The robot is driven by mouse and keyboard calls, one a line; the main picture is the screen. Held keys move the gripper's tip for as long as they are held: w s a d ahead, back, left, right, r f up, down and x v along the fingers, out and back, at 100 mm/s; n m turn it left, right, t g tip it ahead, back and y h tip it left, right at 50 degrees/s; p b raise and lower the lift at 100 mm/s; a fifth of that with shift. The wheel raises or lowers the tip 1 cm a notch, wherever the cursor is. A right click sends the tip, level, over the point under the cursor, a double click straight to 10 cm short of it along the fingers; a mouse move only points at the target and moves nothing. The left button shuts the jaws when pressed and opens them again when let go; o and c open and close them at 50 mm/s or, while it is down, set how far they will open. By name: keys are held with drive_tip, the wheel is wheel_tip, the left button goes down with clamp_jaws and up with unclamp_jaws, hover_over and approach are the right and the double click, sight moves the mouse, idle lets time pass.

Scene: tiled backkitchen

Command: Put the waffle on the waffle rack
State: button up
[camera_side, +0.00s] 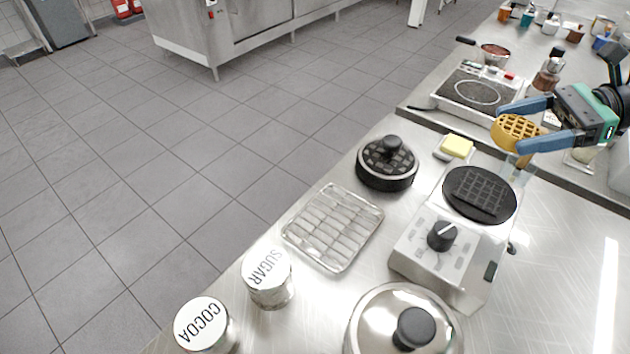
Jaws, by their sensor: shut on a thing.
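The round golden waffle (514,131) is held between the two blue fingers of my gripper (535,122), at the right of the side view. My gripper is shut on it and holds it in the air, above and behind the waffle iron's dark round plate (458,188). The waffle iron (420,250) has a dial on its front and its grid plate is bare. The waffle rack (333,227), a silver wire rack, lies empty on the steel counter, left of the iron.
The dark round lid (387,164) with a knob stands behind the rack. Sugar (268,275) and cocoa (203,325) canisters and a silver lid (402,325) stand in front. A hob (474,93) is at the back.

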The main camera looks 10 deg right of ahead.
wheel_tip(320, 180, up, 9)
drive_tip(key=shift+r, duration=0.2)
drive_tip(key=n+g, duration=0.4)
drive_tip(key=g, duration=0.1)
hover_over(340, 221)
wheel_tip(340, 221, down, 18)
drive_tip(key=shift+r, duration=0.1)
drive_tip(key=shift+f, duration=2.35)
drive_tip(key=shift+f, duration=0.1)
drive_tip(key=o, duration=1.2)
